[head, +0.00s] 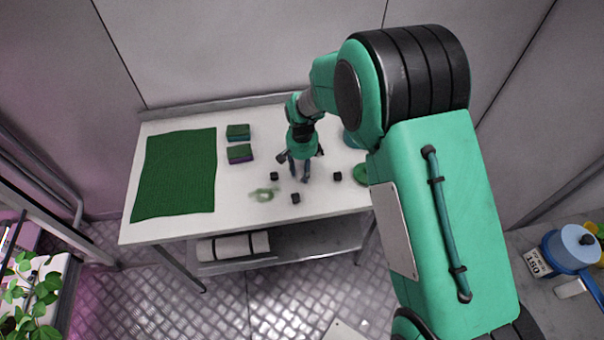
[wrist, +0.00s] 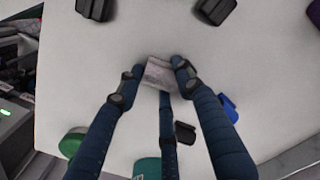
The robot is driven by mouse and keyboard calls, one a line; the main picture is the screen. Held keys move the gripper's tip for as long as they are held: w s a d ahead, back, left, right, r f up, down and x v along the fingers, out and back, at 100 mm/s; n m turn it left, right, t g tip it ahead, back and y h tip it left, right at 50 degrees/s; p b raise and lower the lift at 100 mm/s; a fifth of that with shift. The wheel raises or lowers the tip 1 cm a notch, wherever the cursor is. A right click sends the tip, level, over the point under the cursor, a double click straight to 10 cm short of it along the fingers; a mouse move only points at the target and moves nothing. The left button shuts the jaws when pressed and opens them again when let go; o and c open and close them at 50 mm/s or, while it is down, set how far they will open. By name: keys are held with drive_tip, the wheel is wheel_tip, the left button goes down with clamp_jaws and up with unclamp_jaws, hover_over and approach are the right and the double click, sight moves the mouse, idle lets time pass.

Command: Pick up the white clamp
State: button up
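The white clamp (wrist: 160,73) is a small pale grey-white block in the wrist view, between the fingertips of my gripper (wrist: 158,80). The left and right fingertips appear to touch its two sides, and a third finger comes up from below it. Whether the clamp is on the table or just above it cannot be told. In the head view my gripper (head: 299,176) points down low over the white table (head: 235,196); the clamp cannot be made out there.
Several black clamps surround my gripper, including one on the left (head: 274,176), one in front (head: 296,198) and one on the right (head: 337,176). A green cloth (head: 176,172) covers the table's left part. Two green-topped sponges (head: 239,153) lie beside it.

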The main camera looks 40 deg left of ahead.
drive_tip(key=shift+r, duration=0.1)
idle(0.3)
drive_tip(key=shift+r, duration=0.5)
drive_tip(key=shift+s+d+r+p, duration=0.15)
drive_tip(key=shift+r+p, duration=0.15)
drive_tip(key=shift+r, duration=0.35)
drive_tip(key=shift+s+d+r+p, duration=0.15)
drive_tip(key=shift+r+p, duration=0.1)
drive_tip(key=shift+r, duration=0.35)
drive_tip(key=s+d, duration=0.3)
drive_tip(key=s+d+p, duration=0.1)
drive_tip(key=s+d, duration=0.2)
drive_tip(key=d, duration=0.1)
drive_tip(key=s+d+r, duration=0.1)
drive_tip(key=s+d, duration=0.3)
drive_tip(key=shift+d+r+p, duration=0.1)
drive_tip(key=shift+d+p, duration=0.1)
drive_tip(key=shift+p, duration=0.2)
